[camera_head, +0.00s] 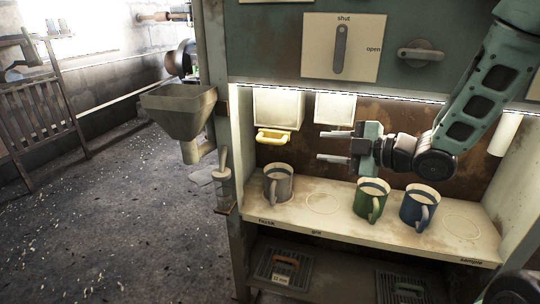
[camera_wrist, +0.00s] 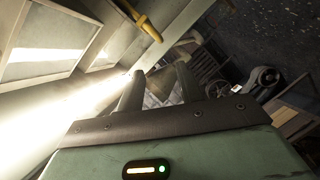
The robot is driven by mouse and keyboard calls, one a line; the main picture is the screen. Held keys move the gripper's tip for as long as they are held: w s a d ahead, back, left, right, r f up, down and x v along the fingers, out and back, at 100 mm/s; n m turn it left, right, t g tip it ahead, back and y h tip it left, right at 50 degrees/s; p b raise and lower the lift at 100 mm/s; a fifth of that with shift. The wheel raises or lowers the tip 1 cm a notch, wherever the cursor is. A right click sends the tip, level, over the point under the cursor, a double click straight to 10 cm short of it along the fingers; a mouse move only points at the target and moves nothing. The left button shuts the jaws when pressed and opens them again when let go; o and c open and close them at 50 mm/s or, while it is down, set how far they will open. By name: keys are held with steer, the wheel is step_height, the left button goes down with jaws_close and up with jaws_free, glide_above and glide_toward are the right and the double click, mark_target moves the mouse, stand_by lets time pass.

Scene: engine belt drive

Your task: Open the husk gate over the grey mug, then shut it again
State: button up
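The grey mug (camera_head: 277,186) stands upright on the shelf at the left, by the word "husk". Above it hangs a pale chute box (camera_head: 278,108) with a yellow gate handle (camera_head: 272,136) at its lower edge. I cannot tell how far that gate is open. The yellow handle also shows at the top of the wrist view (camera_wrist: 150,29). My gripper (camera_head: 320,146) is open and empty, fingers pointing left, to the right of the handle and apart from it. In the wrist view, my two fingers (camera_wrist: 160,85) are spread with nothing between them.
A green mug (camera_head: 369,198) and a blue mug (camera_head: 419,205) stand to the right on the shelf (camera_head: 318,222). A second chute box (camera_head: 335,108) hangs above my gripper. A lever (camera_head: 340,50) above points up at "shut". A metal hopper (camera_head: 178,108) is at the left.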

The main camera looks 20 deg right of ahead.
mark_target(276, 142)
steer(key=b+x, duration=0.2)
steer(key=x, duration=1.5)
steer(key=shift+w+a, duration=0.1)
steer(key=shift+a, duration=0.05)
